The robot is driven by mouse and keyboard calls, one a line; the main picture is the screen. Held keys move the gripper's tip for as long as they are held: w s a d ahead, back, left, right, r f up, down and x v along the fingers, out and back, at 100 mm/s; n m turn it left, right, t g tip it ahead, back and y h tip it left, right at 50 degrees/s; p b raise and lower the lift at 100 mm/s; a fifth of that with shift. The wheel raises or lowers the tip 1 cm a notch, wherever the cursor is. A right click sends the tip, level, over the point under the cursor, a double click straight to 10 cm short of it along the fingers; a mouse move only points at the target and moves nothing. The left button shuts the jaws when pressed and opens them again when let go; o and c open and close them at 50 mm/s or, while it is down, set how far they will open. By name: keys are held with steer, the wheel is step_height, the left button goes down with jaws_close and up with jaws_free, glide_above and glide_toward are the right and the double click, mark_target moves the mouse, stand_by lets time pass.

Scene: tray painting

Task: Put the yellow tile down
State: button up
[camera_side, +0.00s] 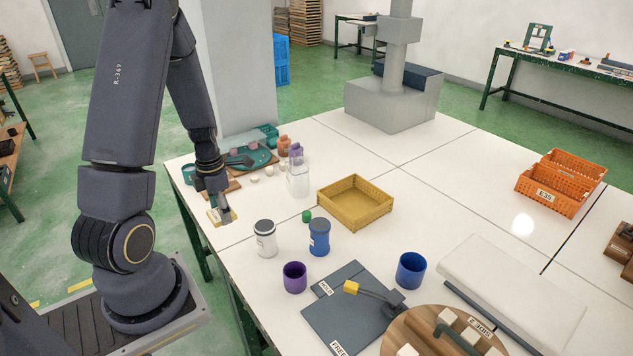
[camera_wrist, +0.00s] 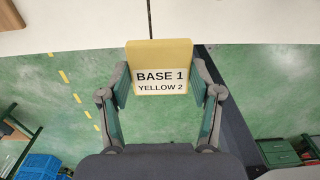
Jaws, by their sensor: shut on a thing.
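The yellow tile (camera_wrist: 160,53) carries a white label reading "BASE 1 YELLOW 2". My gripper (camera_wrist: 163,84) is shut on it, with one finger at each side edge. In the side view the tile (camera_side: 214,217) shows below my gripper (camera_side: 222,208), at the left edge of the white table (camera_side: 410,150). In the wrist view green floor shows around the tile's lower part and the table edge lies at its top. I cannot tell whether the tile touches the table. Part of it is hidden by my gripper in the side view.
A yellow basket (camera_side: 372,215), a clear container (camera_side: 298,182), a white jar (camera_side: 265,240) and a blue jar (camera_side: 319,240) stand right of my gripper. A purple cup (camera_side: 294,279) and dark board (camera_side: 345,325) are nearer the front. The table's back middle is clear.

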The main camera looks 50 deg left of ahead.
steer(key=shift+s+d+r, duration=0.15)
steer(key=shift+s+d, duration=0.1)
steer(key=shift+r+m, duration=0.1)
steer(key=shift+m, duration=0.4)
steer(key=shift+w+a+r+m, duration=0.1)
steer(key=shift+w+m, duration=0.1)
steer(key=shift+m, duration=0.2)
steer(key=w+d+m, duration=0.3)
steer(key=w+m, duration=0.3)
steer(key=w, duration=0.2)
steer(key=w+d+m, duration=0.5)
steer(key=w+d, duration=0.1)
steer(key=d, duration=0.5)
steer(key=w+d+m, duration=0.5)
steer(key=d, duration=0.5)
glide_above(377, 253)
steer(key=s, duration=0.1)
step_height(377, 253, down, 9)
steer(key=shift+d+f, duration=0.1)
steer(key=shift+w+f, duration=0.5)
steer(key=shift+f, duration=1.45)
steer(key=shift+f, duration=0.1)
